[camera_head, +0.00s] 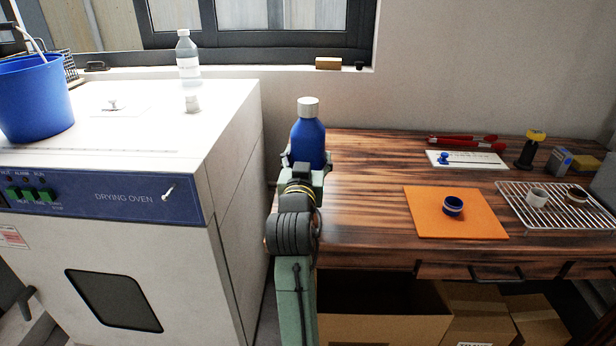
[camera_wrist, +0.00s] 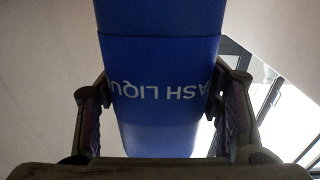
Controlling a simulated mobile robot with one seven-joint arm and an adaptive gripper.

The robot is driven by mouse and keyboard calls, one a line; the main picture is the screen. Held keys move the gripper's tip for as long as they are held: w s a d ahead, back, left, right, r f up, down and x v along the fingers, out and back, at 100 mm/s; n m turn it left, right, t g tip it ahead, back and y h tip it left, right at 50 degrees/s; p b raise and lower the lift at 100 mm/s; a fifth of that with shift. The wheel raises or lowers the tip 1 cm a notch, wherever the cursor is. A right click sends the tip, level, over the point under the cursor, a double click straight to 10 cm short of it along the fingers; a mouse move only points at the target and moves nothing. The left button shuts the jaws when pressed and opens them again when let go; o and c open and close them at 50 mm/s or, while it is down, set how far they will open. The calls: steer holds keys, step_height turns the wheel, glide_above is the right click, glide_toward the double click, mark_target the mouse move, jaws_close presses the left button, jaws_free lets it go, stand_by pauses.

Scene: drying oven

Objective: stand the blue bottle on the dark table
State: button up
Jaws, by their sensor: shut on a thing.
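The blue bottle (camera_head: 308,142) has a white cap and stands upright in my gripper (camera_head: 304,167). In the head view it shows in front of the left end of the dark table (camera_head: 355,185). I cannot tell whether its base touches the table, because my gripper and arm hide it. In the wrist view the bottle (camera_wrist: 160,85) fills the middle, with white lettering on its side. The fingers of my gripper (camera_wrist: 162,110) are on both sides of it, shut on it.
A wire rack (camera_head: 555,222) holds small cups at the right. The white drying oven (camera_head: 110,215) stands left, with a blue bucket (camera_head: 32,100) on top. The table's left part is largely clear.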

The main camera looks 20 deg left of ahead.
steer(key=shift+f, duration=2)
steer(key=shift+f, duration=0.25)
steer(key=o, duration=1.8)
